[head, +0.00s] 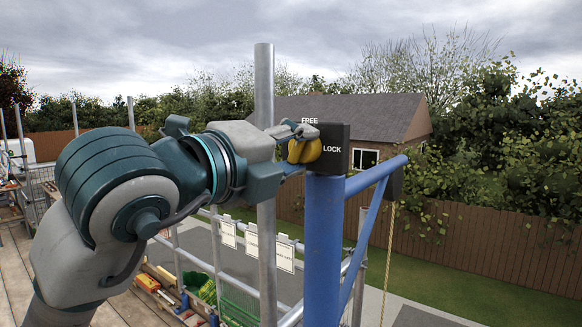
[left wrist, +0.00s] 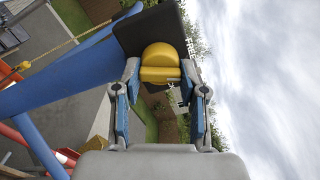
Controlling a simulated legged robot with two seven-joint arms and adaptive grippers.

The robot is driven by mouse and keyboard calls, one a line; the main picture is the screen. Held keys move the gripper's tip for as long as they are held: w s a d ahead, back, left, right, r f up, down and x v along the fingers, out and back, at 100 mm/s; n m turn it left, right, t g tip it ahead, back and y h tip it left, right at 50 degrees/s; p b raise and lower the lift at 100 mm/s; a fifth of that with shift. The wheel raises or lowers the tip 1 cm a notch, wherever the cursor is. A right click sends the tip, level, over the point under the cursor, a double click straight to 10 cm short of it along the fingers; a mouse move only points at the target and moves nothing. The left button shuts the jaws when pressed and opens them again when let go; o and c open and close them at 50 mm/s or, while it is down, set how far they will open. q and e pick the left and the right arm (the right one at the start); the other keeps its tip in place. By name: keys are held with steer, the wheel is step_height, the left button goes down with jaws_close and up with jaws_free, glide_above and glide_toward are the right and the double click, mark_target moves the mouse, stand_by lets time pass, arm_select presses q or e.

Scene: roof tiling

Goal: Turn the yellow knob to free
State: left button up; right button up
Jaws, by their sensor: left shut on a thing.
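The yellow knob (head: 304,151) sits on a dark box (head: 334,146) at the top of a blue post (head: 323,225). The box carries the word FREE above the knob and LOCK to its right. My left gripper (head: 296,140) reaches in from the left and is shut on the knob. In the left wrist view the knob (left wrist: 160,58) lies between the two fingertips, with its raised ridge running across from one finger to the other. FREE reads sideways at the right there. I cannot tell exactly which word the knob points to. My right gripper is in neither view.
A grey scaffold pole (head: 264,90) stands upright just behind my left wrist. A blue arm (head: 376,174) runs right from the post to a dark end block, where a rope (head: 388,260) hangs. Signs and a railing stand below. Open air lies above the box.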

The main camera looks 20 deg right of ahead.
arm_select(q)
steer(key=n, duration=0.1)
steer(key=n+b, duration=0.1)
steer(key=n, duration=0.1)
steer(key=shift+w+d+f, duration=0.1)
steer(key=shift+w+f, duration=0.05)
steer(key=shift+f, duration=0.15)
steer(key=shift+r+n+b, duration=0.1)
steer(key=shift+n+b, duration=0.5)
steer(key=shift+n, duration=0.3)
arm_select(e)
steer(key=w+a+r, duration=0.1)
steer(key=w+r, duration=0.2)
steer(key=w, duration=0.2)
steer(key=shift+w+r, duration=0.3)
arm_select(q)
steer(key=o, duration=1.1)
steer(key=shift+o, duration=0.2)
steer(key=shift+w+d, duration=0.2)
steer(key=shift+w, duration=0.1)
steer(key=shift+d, duration=0.1)
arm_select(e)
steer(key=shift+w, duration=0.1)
